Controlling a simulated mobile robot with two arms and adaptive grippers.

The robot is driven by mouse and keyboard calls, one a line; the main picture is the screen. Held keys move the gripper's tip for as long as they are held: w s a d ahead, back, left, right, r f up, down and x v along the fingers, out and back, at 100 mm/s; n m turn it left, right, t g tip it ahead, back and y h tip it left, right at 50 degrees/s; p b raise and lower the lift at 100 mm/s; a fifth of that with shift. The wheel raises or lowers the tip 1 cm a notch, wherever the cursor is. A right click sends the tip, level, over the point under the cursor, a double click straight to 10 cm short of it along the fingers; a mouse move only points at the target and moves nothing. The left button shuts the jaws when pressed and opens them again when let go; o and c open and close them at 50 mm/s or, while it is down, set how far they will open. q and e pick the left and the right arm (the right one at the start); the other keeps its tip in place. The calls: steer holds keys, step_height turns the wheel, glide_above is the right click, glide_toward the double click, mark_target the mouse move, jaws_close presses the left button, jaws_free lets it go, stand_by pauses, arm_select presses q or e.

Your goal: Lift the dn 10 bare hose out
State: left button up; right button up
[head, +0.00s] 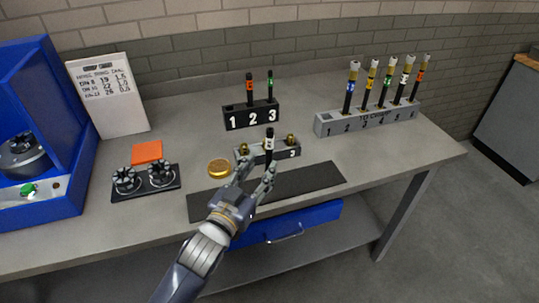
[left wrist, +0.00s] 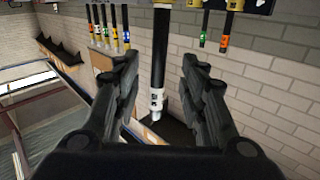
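A short black hose with a white label (head: 269,147) stands upright in the middle of a small grey block (head: 286,154); its label is too small to read. My left gripper (head: 256,169) is open just in front of this hose. In the left wrist view the black hose (left wrist: 159,55) shows between the two spread fingers (left wrist: 160,75), with visible gaps on both sides. Two more hoses stand in the black block, an orange-labelled hose (head: 249,88) at 2 and a green-labelled hose (head: 270,86) at 3. I cannot tell by a label which one is DN 10. My right gripper is not in view.
Brass fittings flank the hose in the grey block. Behind stands the black numbered block (head: 252,115). A long grey rack (head: 368,118) with several hoses is at right. A gold disc (head: 220,168), black die holder (head: 146,184) and blue machine (head: 42,130) are at left. A dark mat (head: 310,181) lies in front.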

mark_target(268, 158)
arm_select(q)
steer(key=shift+w+d, duration=0.2)
steer(key=shift+w, duration=0.2)
steer(key=p+x, duration=0.1)
steer(key=x, duration=0.3)
steer(key=shift+d+r+p, duration=0.1)
steer(key=shift+r+p, duration=0.15)
steer(key=shift+p, duration=0.1)
steer(key=shift+w+d+f, duration=0.1)
steer(key=shift+w+d, duration=0.05)
steer(key=shift+w, duration=0.25)
steer(key=c, duration=0.4)
jaws_close()
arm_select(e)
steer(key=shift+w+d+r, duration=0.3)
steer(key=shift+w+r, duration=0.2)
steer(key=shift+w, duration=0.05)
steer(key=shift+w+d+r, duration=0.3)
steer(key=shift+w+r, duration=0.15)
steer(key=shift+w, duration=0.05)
